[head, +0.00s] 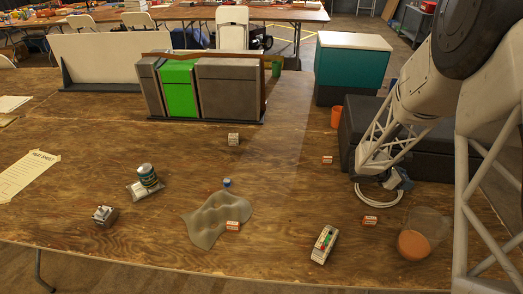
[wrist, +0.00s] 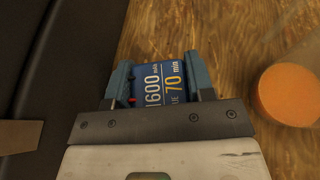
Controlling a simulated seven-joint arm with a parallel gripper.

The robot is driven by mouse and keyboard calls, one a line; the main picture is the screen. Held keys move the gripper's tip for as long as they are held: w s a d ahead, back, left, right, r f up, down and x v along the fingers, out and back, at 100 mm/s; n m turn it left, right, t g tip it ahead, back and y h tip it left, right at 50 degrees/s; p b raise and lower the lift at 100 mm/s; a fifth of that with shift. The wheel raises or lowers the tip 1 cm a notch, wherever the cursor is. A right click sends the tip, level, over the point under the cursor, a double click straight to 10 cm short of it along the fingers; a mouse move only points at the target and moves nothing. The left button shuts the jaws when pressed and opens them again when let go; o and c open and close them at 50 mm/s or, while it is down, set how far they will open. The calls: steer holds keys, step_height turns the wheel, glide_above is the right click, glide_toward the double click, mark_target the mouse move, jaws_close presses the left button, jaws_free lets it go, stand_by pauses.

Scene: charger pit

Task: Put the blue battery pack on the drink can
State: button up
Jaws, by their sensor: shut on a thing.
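The blue battery pack (wrist: 163,84), with "1600 mAh" and "70 min" printed on it, sits between the jaws of my gripper (wrist: 160,76) in the wrist view. My gripper is shut on it. In the head view my gripper (head: 394,181) is at the right, beside the black case, and the battery pack cannot be made out there. The drink can (head: 147,174), dark with coloured bands and a pale top, stands upright on or against a silvery flat packet (head: 146,190) at the left of the table, far from my gripper.
A black case (head: 435,150) is close to my gripper, with a white cable coil (head: 368,194) below it.

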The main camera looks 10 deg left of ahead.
steer(key=shift+w+a, duration=0.1)
steer(key=w+a+r+n+t+y, duration=0.1)
steer(key=w+a+n+t, duration=0.1)
steer(key=a, duration=1.2)
steer(key=w+a+r+n+t+y, duration=0.1)
steer(key=w+a+n+t, duration=0.1)
steer(key=a, duration=1.1)
steer(key=w+a+r+n+t+y, duration=0.1)
steer(key=w+a+r+n+t, duration=0.15)
steer(key=a, duration=1.15)
steer(key=s+a+r+n+t+y, duration=0.1)
steer(key=s+a, duration=0.5)
steer(key=a, duration=0.7)
steer(key=s+a+r+n+t+y, duration=0.1)
steer(key=s+a, duration=0.5)
steer(key=a, duration=0.6)
steer(key=s+a+n+t+y, duration=0.2)
steer(key=s+a, duration=0.5)
steer(key=a, duration=0.6)
steer(key=shift+a+r+n+y, duration=0.35)
steer(key=shift+r+n+y, duration=0.05)
steer(key=shift+n+y, duration=0.35)
glide_above(146, 167)
steer(key=shift+w+f, duration=0.1)
steer(key=shift+f, duration=0.65)
steer(key=shift+f, duration=0.1)
steer(key=shift+f, duration=1.65)
